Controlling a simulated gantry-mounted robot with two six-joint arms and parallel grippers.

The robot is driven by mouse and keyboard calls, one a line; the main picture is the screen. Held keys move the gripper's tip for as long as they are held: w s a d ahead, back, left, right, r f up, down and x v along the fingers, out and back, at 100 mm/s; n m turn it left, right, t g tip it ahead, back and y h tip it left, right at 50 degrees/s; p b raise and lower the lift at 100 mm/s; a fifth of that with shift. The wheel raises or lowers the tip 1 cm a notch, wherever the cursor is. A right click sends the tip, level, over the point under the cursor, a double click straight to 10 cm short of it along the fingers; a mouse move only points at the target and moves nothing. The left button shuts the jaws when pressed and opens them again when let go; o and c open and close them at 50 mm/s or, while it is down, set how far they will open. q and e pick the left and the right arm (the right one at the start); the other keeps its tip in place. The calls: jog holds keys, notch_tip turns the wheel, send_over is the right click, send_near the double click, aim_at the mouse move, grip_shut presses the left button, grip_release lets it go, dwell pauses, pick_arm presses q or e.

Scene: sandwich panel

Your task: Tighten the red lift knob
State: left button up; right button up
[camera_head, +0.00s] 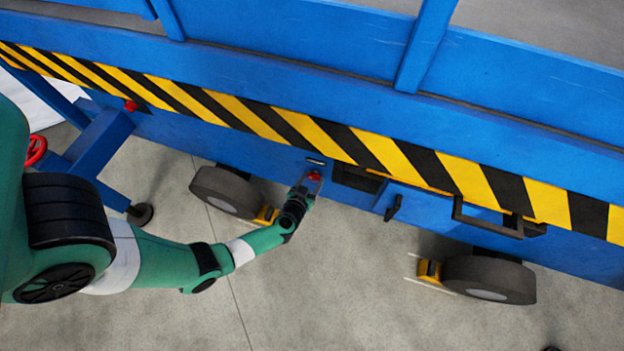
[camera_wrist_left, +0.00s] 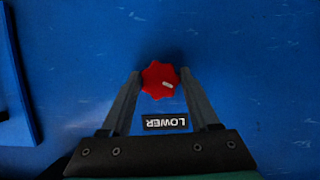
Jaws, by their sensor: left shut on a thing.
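The red lift knob (camera_head: 314,176) is on the blue side panel of the platform, below the striped band. In the left wrist view it is a star-shaped red knob (camera_wrist_left: 159,80) with a small pale mark, above a black label reading LOWER (camera_wrist_left: 165,122). My left gripper (camera_head: 308,183) reaches the panel from the left. Its fingers (camera_wrist_left: 160,82) stand on both sides of the knob and are shut on it. The label lies between the fingers, upside down in that view. My right gripper is not in view.
A dark recess (camera_head: 357,178), a black lever (camera_head: 393,207) and a black bar handle (camera_head: 490,222) are right of the knob. Wheels (camera_head: 225,190) with yellow chocks stand below. A blue outrigger (camera_head: 100,145) is at left. The concrete floor is mostly clear.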

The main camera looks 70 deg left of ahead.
pick_arm(q)
jog(key=shift+d+r+m+g+y+p, duration=0.1)
jog(key=shift+r+m+g+y+p, duration=0.15)
jog(key=shift+m+g+p, duration=0.75)
jog(key=shift+w+t+y+p, duration=0.1)
jog(key=shift+t+y+p, duration=0.2)
jog(key=shift+p, duration=0.3)
jog(key=shift+f+m+y, duration=0.2)
jog(key=shift+m+y, duration=0.05)
jog(key=shift+m, duration=0.35)
jog(key=shift+f+m+g+y, duration=0.1)
jog(key=shift+m+g+y, duration=0.3)
jog(key=shift+m+g, duration=0.15)
jog(key=shift+w+f+m+y+b, duration=0.1)
jog(key=shift+m+y+b, duration=0.2)
jog(key=shift+m+b, duration=0.35)
jog(key=shift+m+g+y+b, duration=0.45)
jog(key=shift+m+b, duration=0.1)
jog(key=shift+m, duration=0.25)
jog(key=shift+m+y+b, duration=0.35)
jog(key=shift+m+b, duration=0.35)
